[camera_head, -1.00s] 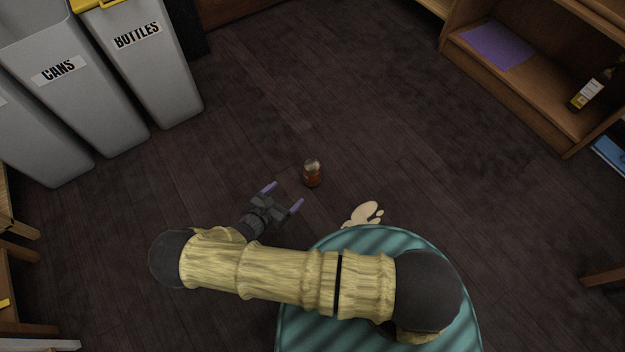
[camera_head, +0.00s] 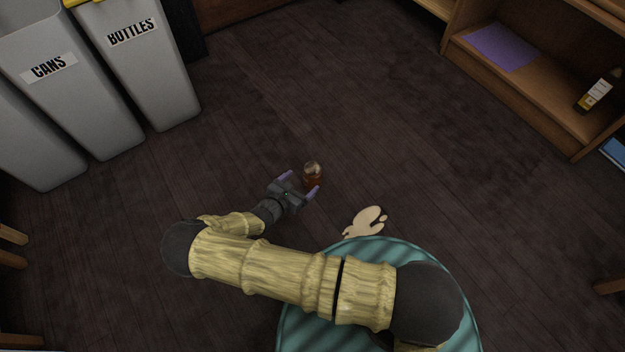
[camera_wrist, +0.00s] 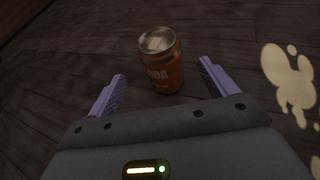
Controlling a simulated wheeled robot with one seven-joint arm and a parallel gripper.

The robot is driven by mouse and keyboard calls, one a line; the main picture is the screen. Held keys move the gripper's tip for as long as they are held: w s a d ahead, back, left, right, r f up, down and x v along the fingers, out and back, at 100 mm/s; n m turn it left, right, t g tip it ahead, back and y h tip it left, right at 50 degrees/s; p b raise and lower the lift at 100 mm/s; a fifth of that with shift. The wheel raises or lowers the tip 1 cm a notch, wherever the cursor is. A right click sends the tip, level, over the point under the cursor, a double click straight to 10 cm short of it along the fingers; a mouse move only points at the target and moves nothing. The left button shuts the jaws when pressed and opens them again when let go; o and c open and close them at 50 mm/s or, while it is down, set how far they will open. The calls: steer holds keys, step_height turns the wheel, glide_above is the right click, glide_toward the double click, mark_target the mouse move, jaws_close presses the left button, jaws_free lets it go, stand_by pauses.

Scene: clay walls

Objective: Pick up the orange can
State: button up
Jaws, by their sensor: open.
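The orange can (camera_head: 312,176) stands upright on the dark wood floor in the head view. In the wrist view the orange can (camera_wrist: 162,68) shows its silver top and part of a label, just ahead of and between the lines of the two purple fingers. My gripper (camera_head: 300,185) is open and empty, with its fingertips close to the can at its lower left. The wrist view shows my gripper (camera_wrist: 160,82) with its fingers spread wider than the can. I cannot tell whether the fingertips have passed the can's near side.
A pale spill (camera_head: 366,222) lies on the floor right of the can and also shows in the wrist view (camera_wrist: 290,82). Grey bins marked CANS (camera_head: 75,85) and BOTTLES (camera_head: 150,75) stand upper left. A wooden shelf (camera_head: 530,95) stands upper right.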

mark_target(307, 179)
steer(key=shift+b+x, duration=0.5)
steer(key=shift+x, duration=0.7)
steer(key=shift+w+d+f, duration=0.1)
steer(key=w+b, duration=0.1)
steer(key=d+f+b, duration=0.1)
steer(key=b, duration=0.1)
steer(key=shift+w+d+f, duration=0.15)
steer(key=shift+w+f, duration=0.2)
steer(key=shift+w, duration=0.05)
steer(key=shift+b+x, duration=0.85)
steer(key=shift+x, duration=0.1)
steer(key=shift+w+d, duration=0.15)
steer(key=shift+w, duration=0.1)
steer(key=shift+r, duration=0.1)
steer(key=shift+c, duration=0.5)
steer(key=c, duration=1)
